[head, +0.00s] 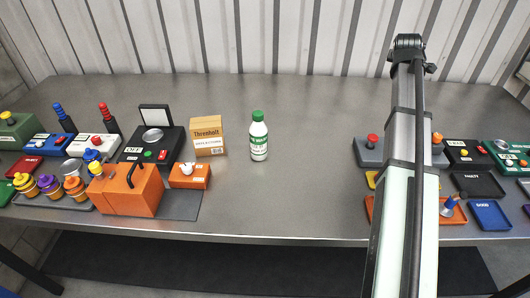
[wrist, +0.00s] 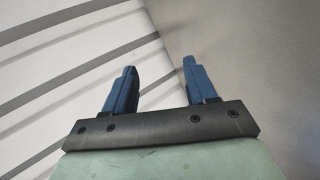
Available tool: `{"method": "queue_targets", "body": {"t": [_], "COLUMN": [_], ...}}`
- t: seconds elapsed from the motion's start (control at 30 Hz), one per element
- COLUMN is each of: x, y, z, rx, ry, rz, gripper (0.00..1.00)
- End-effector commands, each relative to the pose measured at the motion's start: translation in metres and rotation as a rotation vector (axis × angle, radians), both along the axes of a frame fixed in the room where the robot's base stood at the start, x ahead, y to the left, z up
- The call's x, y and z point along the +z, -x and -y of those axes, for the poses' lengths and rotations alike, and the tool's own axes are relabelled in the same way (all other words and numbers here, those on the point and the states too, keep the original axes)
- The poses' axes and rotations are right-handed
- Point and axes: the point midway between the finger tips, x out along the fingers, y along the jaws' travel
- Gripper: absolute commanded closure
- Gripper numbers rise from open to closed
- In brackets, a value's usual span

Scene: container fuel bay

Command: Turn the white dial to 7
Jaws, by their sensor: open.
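A small orange box (head: 188,180) stands left of centre on the table in the head view. A white dial (head: 187,168) sits on it, too small for its number or pointer to be read. My gripper (wrist: 159,66) shows in the wrist view with its two blue fingers apart and nothing between them. It faces the ribbed wall and a plain grey surface, with no dial in that view. In the head view my arm rises at the right, far from the dial, and I cannot make out the fingers there.
A larger orange case (head: 128,192) with a black handle stands just left of the dial box. A cardboard box (head: 207,136) is behind it, and a green-capped bottle (head: 258,138) stands to the right. Coloured trays and button boxes lie at the right. The table's middle is clear.

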Motion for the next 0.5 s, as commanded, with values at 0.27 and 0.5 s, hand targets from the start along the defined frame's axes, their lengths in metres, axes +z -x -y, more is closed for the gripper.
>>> {"method": "queue_targets", "body": {"t": [0.27, 0.5], "x": [0.007, 0.015], "y": [0.005, 0.035], "z": [-0.163, -0.296], "rx": [0.19, 0.365], "ry": [-0.125, -0.214], "rz": [-0.089, -0.186], "gripper": [0.44, 0.44]}}
